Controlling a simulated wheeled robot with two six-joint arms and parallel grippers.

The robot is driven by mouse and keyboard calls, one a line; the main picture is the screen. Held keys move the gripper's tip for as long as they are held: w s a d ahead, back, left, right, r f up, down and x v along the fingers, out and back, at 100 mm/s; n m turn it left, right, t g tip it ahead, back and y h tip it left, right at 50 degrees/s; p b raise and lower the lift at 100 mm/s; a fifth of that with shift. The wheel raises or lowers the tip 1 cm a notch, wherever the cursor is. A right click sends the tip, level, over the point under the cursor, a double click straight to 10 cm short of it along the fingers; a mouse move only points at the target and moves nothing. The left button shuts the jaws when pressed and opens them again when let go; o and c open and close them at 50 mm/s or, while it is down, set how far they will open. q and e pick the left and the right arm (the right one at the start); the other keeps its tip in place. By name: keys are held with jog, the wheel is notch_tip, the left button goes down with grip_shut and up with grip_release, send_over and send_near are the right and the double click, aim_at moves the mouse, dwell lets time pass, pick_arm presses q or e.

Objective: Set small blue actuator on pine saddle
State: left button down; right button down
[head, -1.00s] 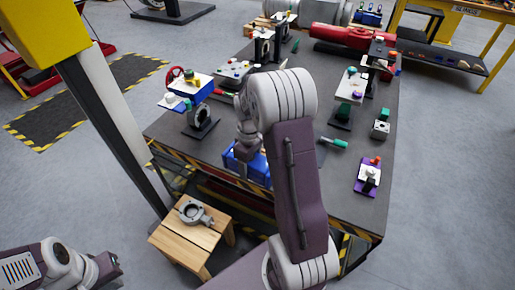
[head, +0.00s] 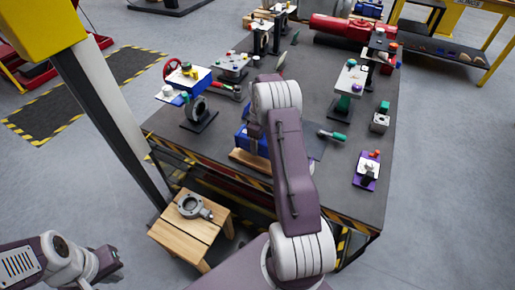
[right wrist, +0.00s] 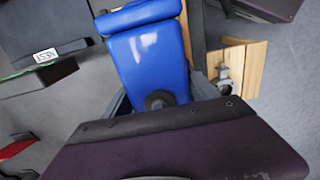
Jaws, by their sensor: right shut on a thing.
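In the head view the blue actuator (head: 243,138) is partly hidden behind my right arm. My right gripper (right wrist: 161,100) is shut on it, with fingers at both sides. A pale wooden block, apparently the pine saddle (head: 245,161), lies at the table's near edge, just below the actuator in the head view; its right part is hidden. My left gripper (head: 115,268) is low at the left, empty-looking, its jaws unclear.
A wooden stool (head: 182,237) carrying a grey valve body (head: 192,207) stands before the table (head: 340,215). A blue-topped valve assembly (head: 188,78) stands left on the table. A green-handled tool (head: 332,135) and a purple-based fixture (head: 367,172) are to the right.

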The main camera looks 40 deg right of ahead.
jog(key=shift+w+d, duration=0.2)
jog(key=shift+d, duration=0.05)
notch_tip(320, 180, down, 4)
jog(key=shift+f+b, duration=0.1)
jog(key=shift+b, duration=0.35)
jog(key=shift+c, duration=1.1)
grip_release()
jog(key=shift+s+a, duration=0.1)
